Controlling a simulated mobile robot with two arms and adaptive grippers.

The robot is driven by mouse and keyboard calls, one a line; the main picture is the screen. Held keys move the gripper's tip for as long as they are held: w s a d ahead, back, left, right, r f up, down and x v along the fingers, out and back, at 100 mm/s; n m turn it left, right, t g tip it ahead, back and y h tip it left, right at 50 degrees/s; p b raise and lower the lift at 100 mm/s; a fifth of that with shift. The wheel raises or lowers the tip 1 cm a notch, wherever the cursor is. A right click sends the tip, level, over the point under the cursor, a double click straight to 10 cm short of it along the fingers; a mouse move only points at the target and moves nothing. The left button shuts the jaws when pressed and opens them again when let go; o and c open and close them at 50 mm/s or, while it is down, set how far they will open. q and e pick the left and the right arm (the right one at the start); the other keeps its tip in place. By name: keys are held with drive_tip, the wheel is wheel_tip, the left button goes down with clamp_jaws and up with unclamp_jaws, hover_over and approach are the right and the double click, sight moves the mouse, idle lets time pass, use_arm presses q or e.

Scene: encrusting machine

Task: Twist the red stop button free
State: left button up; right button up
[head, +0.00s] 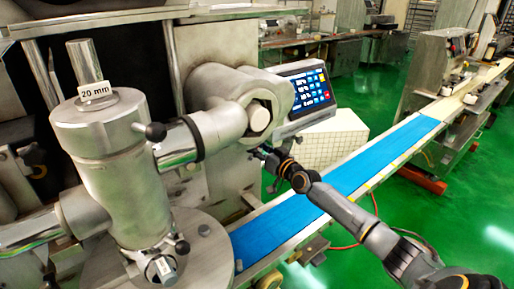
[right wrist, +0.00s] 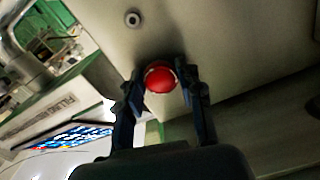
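The red stop button (right wrist: 159,78) is a round red knob on a pale metal panel (right wrist: 225,50) in the right wrist view. My right gripper (right wrist: 160,73) has one finger on each side of it. The fingertips sit close against the button's sides, with no clear gap, so the gripper looks shut on it. In the head view my right gripper (head: 263,154) reaches to the machine's side, below the control screen (head: 309,89); the button is hidden there. My left gripper is not in view.
The encrusting machine's steel cylinder (head: 110,160) stands at the left. A blue conveyor belt (head: 350,175) runs diagonally beneath my right arm. A round fitting (right wrist: 132,19) sits on the panel near the button. Green floor lies open at the right.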

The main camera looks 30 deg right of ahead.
drive_tip(key=c, duration=0.3)
drive_tip(key=shift+c, duration=0.3)
drive_tip(key=m+b, duration=0.1)
drive_tip(key=m, duration=0.3)
drive_tip(key=shift+s+r+m, duration=0.1)
drive_tip(key=shift+m, duration=0.2)
drive_tip(key=shift+r+m, duration=0.2)
drive_tip(key=shift+m, duration=1.4)
drive_tip(key=shift+r, duration=0.1)
